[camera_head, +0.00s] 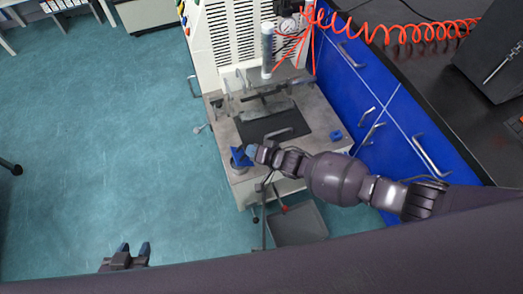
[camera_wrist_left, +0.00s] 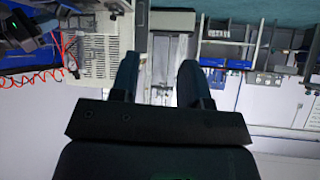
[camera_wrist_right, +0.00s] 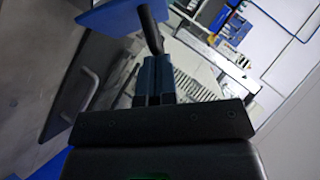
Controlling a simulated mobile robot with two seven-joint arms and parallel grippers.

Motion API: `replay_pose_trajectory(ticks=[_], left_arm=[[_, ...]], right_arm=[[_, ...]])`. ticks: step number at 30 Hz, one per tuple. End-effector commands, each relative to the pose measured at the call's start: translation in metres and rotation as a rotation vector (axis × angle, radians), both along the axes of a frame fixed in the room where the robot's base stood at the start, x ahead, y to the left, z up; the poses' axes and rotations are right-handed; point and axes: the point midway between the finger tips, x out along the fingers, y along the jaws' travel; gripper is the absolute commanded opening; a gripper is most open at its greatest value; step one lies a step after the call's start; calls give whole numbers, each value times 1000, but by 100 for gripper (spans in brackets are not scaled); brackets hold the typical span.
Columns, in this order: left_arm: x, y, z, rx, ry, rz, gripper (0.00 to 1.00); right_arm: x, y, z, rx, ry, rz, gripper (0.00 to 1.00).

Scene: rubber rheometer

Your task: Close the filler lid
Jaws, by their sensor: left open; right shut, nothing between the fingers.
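A blue piece (camera_head: 239,156), seemingly the filler lid, stands tilted up over a round grey part (camera_head: 238,169) at the front left corner of the machine's bench. My right gripper (camera_head: 254,152) is just right of the blue piece in the head view; its fingers are shut and empty. In the right wrist view the shut fingertips (camera_wrist_right: 155,62) are close to a dark rod (camera_wrist_right: 150,28) beside a blue part (camera_wrist_right: 112,20). I cannot tell whether they touch. My left gripper (camera_head: 133,250) is open and empty over the floor, far left; its spread fingers show in the left wrist view (camera_wrist_left: 157,80).
The rheometer (camera_head: 245,45) rises behind its grey bench. A small blue part (camera_head: 336,135) lies on the bench's right side. A grey bin (camera_head: 298,222) stands on the floor in front. Blue cabinets (camera_head: 370,90) stand right, with a red coiled hose above.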

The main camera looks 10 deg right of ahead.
Motion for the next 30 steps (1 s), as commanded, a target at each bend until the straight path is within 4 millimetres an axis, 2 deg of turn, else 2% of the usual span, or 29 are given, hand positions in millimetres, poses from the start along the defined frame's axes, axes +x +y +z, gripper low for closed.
replay_pose_trajectory(ticks=[1, 6, 18, 30], left_arm=[[3, 0, 9, -1, -14, 1, 42], [3, 0, 17, -2, -23, 2, 42], [-2, -1, 15, -6, -12, 9, 42], [0, -2, 14, -7, -14, 9, 42]], right_arm=[[1, 7, 8, -39, -15, -2, 0], [-3, 21, 4, -196, -39, -5, 0], [-10, 45, -11, -503, -92, -3, 0], [-11, 54, -17, -521, -100, -2, 0]])
